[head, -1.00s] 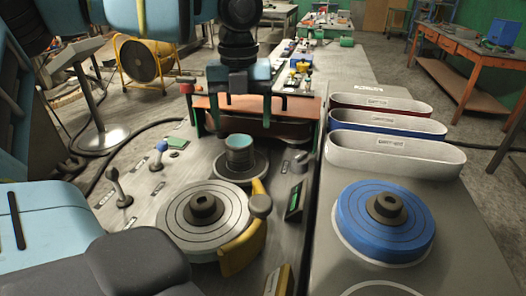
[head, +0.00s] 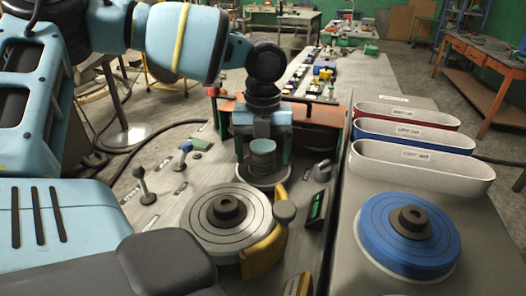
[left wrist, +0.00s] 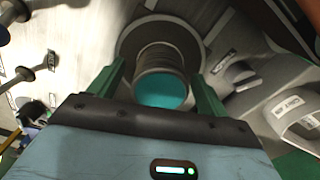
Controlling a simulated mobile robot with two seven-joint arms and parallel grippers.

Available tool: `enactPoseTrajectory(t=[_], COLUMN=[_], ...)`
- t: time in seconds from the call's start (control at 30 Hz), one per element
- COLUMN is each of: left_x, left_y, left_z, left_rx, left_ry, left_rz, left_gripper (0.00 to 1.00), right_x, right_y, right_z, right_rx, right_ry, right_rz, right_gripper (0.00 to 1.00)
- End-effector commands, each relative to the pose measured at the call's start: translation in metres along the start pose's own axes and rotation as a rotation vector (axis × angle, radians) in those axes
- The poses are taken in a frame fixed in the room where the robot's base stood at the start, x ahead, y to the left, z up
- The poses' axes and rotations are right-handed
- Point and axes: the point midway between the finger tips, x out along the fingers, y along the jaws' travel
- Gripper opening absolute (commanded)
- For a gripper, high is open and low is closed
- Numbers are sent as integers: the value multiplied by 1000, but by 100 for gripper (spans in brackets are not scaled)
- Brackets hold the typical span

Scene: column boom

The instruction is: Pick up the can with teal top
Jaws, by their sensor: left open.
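The can with teal top (head: 263,161) is a ribbed grey cylinder standing upright on a round grey disc behind the larger grey turntable. In the left wrist view its teal top (left wrist: 160,92) faces the camera. My left gripper (head: 264,153) is open, pointing down, with its green fingers on either side of the can. The left wrist view shows the fingers (left wrist: 157,75) flanking it with a gap on each side. Whether they reach below the rim is hard to tell. My right gripper is in neither view.
A grey turntable (head: 212,219) with a yellow guard (head: 264,252) stands in front of the can. Levers (head: 142,180) rise at left. A blue disc (head: 375,228) and belt loops (head: 420,172) stand at right. An orange-brown bar (head: 318,115) lies just behind.

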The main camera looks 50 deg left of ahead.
Motion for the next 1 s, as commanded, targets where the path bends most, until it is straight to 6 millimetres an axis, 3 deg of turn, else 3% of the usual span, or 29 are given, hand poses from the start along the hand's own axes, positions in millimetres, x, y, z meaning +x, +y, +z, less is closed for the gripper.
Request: enactPoseTrajectory(t=[0.27, 0.73, 1.0], left_x=[4, 3, -3], left_y=[0, 0, -1], left_z=[0, 0, 0], left_rx=[1, 1, 0], left_ry=[-1, -2, -3], left_rz=[-1, -2, -3], left_gripper=[77, 20, 20], right_x=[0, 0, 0], right_y=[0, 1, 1], right_z=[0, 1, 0], right_rx=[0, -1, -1], right_ry=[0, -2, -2], right_rz=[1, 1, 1], right_gripper=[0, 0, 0])
